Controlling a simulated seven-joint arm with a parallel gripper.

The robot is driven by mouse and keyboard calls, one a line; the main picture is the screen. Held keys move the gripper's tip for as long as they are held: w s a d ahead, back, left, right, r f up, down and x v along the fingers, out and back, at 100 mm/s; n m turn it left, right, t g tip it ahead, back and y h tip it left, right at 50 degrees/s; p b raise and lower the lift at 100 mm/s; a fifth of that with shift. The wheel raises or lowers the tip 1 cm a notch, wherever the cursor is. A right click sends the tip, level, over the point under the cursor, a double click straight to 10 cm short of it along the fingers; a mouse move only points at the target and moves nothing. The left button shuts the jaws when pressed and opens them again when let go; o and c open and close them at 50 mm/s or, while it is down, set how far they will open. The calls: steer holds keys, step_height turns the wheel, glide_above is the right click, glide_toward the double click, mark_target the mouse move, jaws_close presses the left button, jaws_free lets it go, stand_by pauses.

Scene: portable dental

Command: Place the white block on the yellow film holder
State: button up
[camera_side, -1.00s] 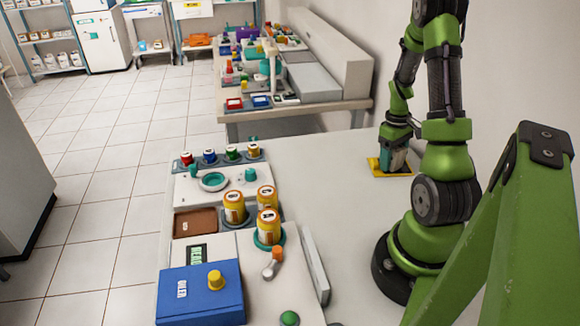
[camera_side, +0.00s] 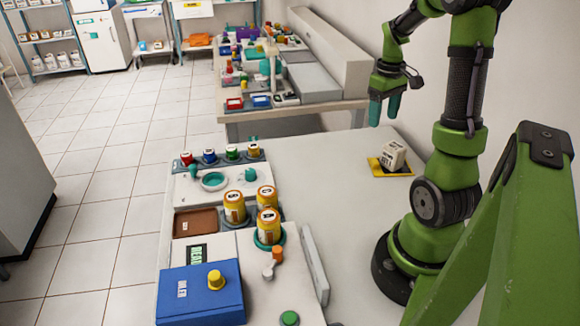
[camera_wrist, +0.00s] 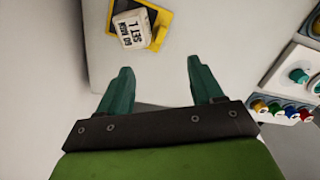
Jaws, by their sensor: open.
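The white block (camera_side: 393,154) with dark print on its faces sits on the yellow film holder (camera_side: 376,168) near the right side of the table. The block covers part of the holder. In the wrist view the block (camera_wrist: 132,28) lies over the left part of the yellow film holder (camera_wrist: 161,28) and looks slightly turned. My gripper (camera_side: 384,112) is raised above and behind the block, apart from it. In the wrist view my gripper (camera_wrist: 158,78) has its two teal fingers spread wide with nothing between them.
A dental unit with yellow-orange jars (camera_side: 268,222), a brown tray (camera_side: 194,223) and a blue box (camera_side: 200,293) stands to the left. Small coloured bottles (camera_side: 232,153) line its far edge. The white table (camera_side: 320,170) between unit and holder is clear.

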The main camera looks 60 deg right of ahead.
steer(key=w+a+r+t, duration=0.1)
steer(key=w+a+r, duration=0.15)
steer(key=a, duration=0.35)
steer(key=w+a+r+t, duration=0.2)
steer(key=w+a, duration=0.2)
steer(key=a, duration=0.1)
steer(key=s+a+r+t+y, duration=0.1)
steer(key=a+r+t, duration=0.1)
steer(key=a, duration=0.8)
steer(key=s+a+r+t+y, duration=0.1)
steer(key=a+r+t, duration=0.1)
steer(key=a, duration=0.9)
steer(key=shift+s+r+t, duration=0.3)
steer(key=shift+r, duration=0.15)
